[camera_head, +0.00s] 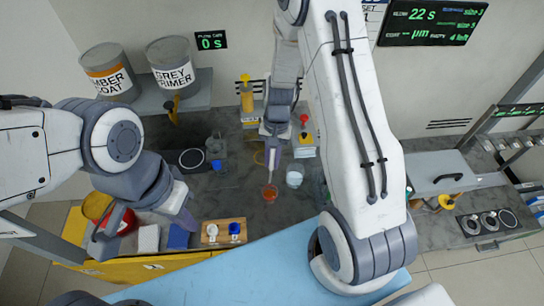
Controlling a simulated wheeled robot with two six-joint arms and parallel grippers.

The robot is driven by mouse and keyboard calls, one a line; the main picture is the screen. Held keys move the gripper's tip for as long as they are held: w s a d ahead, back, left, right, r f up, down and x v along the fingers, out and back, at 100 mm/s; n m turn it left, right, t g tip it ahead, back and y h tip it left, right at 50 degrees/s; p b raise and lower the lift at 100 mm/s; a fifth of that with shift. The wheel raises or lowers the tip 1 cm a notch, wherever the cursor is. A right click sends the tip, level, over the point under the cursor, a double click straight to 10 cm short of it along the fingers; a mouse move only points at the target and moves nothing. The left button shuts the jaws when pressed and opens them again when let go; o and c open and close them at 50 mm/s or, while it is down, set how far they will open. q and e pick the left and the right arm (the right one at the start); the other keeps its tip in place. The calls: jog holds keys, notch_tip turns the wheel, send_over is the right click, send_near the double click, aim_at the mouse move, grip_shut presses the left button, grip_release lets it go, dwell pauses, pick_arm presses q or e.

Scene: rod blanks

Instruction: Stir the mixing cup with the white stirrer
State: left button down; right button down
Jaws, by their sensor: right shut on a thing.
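The small cup with orange-red contents (270,193), which looks like the mixing cup, stands on the dark worktop. My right gripper (272,160) reaches down from above and is just over this cup, shut on a thin stirrer (270,179). The stirrer points down at the cup; its lower end is too small to tell whether it is inside. My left gripper (182,207) is to the left, low over the worktop's front, near a blue block; its fingers are not clear enough to tell open from shut.
A pale cup (294,179) stands right of the mixing cup. A wooden board (223,241) with a white and a blue item lies in front. Paint tanks (173,66) stand on a shelf at the back left. A scale-like device (192,159) is behind my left gripper.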

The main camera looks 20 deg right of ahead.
notch_tip(320, 180, down, 10)
jog(key=b, duration=0.7)
jog(key=shift+s+r, duration=0.15)
jog(key=shift+a, duration=0.2)
dwell(0.5)
